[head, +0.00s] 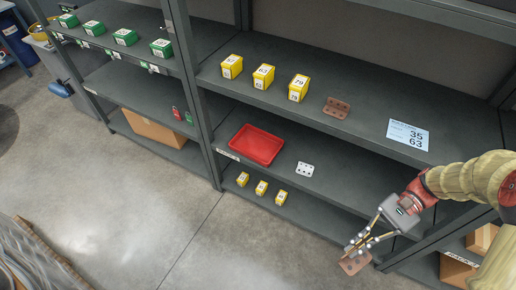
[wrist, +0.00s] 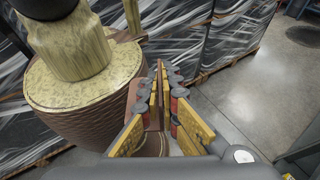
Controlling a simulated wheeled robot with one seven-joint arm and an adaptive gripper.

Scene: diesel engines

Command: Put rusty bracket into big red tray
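A rusty bracket (head: 355,264), a brown plate with holes, is at the tips of my gripper (head: 357,246) in the head view. The gripper is shut on it and holds it in front of the shelf, at the lower right. In the wrist view my gripper's fingers (wrist: 164,105) are close together, with brown metal of the bracket (wrist: 152,143) between them, partly hidden. A second rusty bracket (head: 336,108) lies on the upper shelf. The big red tray (head: 257,145) sits on the middle shelf, left of my gripper, and looks empty.
A shelf post (head: 197,100) is left of the tray. Wrapped pallets (wrist: 165,40) show in the wrist view.

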